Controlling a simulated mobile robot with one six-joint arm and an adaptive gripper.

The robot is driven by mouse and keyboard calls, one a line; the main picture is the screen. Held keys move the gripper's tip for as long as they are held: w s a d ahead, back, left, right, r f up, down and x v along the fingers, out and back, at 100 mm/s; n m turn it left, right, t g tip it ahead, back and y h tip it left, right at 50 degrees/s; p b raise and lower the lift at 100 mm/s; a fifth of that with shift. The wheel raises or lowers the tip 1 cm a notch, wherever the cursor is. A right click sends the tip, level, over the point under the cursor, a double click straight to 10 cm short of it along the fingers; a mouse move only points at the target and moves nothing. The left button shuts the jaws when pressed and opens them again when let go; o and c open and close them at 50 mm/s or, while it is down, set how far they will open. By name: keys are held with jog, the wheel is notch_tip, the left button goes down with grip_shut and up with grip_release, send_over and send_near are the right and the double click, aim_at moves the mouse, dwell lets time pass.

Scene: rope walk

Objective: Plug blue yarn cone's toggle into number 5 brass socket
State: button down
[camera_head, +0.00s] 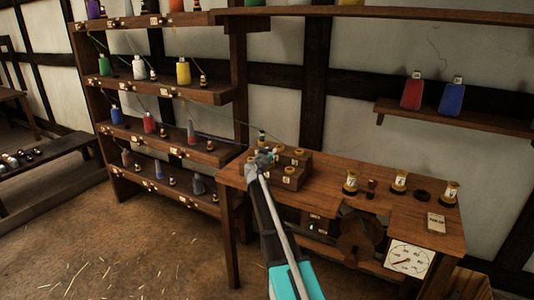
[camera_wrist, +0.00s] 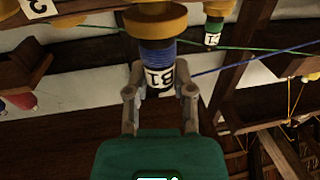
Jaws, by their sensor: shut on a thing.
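My gripper (camera_wrist: 160,92) is shut on a toggle (camera_wrist: 158,52) wound with blue yarn, its white label seen upside down between the fingers. A brass-coloured round end (camera_wrist: 154,19) sits at the toggle's far end. A blue thread (camera_wrist: 240,63) runs off to the right. In the head view my gripper (camera_head: 262,160) is at the left end of the bench, by a stepped wooden block (camera_head: 288,180) with several brass-topped fittings. Their numbers are too small to read, so I cannot tell number 5. Blue cones stand on the left rack (camera_head: 116,116) and the right wall shelf (camera_head: 451,97).
A toggle with green yarn (camera_wrist: 213,33) is close by in the wrist view, with a green thread. The left rack (camera_head: 213,158) holds several cones and toggles. Threads cross the gap.

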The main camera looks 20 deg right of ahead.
jog(key=shift+f+b, duration=0.4)
jog(key=shift+f, duration=0.05)
jog(key=c, duration=0.8)
grip_release()
jog(key=shift+o, duration=0.2)
jog(key=shift+s, duration=0.1)
jog(key=v, duration=1)
jog(key=shift+s+a, duration=0.25)
jog(key=shift+a, duration=0.1)
jog(key=shift+s, duration=0.1)
dwell(0.7)
